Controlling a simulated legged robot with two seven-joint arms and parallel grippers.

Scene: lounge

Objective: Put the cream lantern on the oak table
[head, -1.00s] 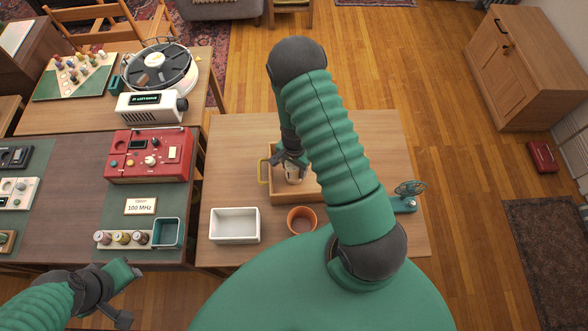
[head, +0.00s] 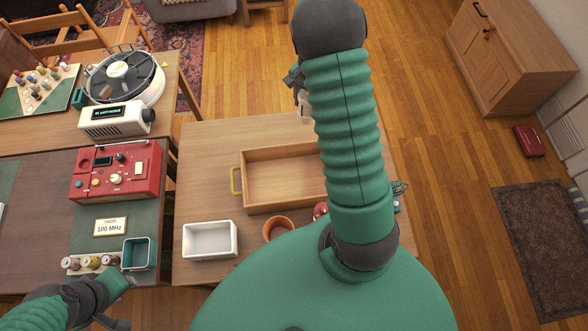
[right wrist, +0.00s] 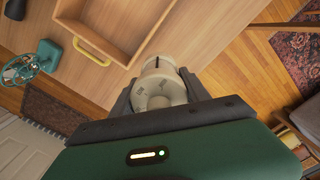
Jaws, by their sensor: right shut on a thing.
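The cream lantern (right wrist: 158,88) is between the fingers of my right gripper (right wrist: 160,98) in the right wrist view. That gripper is shut on it. In the head view my right gripper (head: 297,84) is partly hidden by my own arm, and only a small part of the lantern (head: 305,108) shows by the far edge of the middle light wood table (head: 205,160). The lantern is clear of the wooden tray; its height over the table is hard to tell. Another light wood table (head: 40,140) stands at the upper left. My left gripper (head: 117,300) is open and empty at the lower left.
The wooden tray (head: 275,208) with a yellow handle lies empty on the middle table. A white bin (head: 209,241) and a terracotta pot (head: 278,229) stand near it. A turntable (head: 125,75) and white radio (head: 115,119) occupy the upper-left table. A teal fan (right wrist: 35,62) shows in the wrist view.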

